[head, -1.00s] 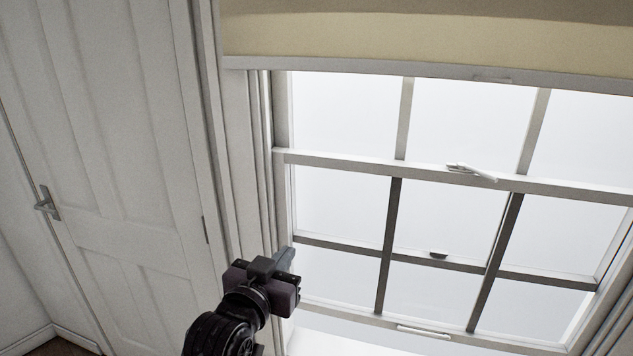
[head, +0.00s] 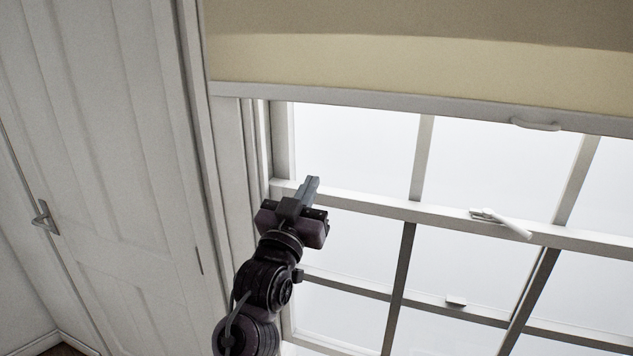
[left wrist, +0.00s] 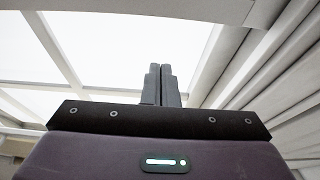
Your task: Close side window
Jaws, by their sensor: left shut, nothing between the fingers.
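A white sash window (head: 441,212) with several panes fills the right of the head view. A white latch with a lever (head: 502,223) sits on its middle rail. My left gripper (head: 312,185) is in front of the window's left part, at about the height of the middle rail in the picture. Its fingers point up and are shut with nothing between them; they also show shut in the left wrist view (left wrist: 160,84). I cannot tell whether they touch the window. The window's bottom edge is mostly out of view. My right gripper is not in view.
A cream blind (head: 420,65) covers the window's top, with a white bar (head: 400,106) and a small pull (head: 536,125) along its lower edge. A white panelled door (head: 100,190) with a metal handle (head: 45,217) is on the left.

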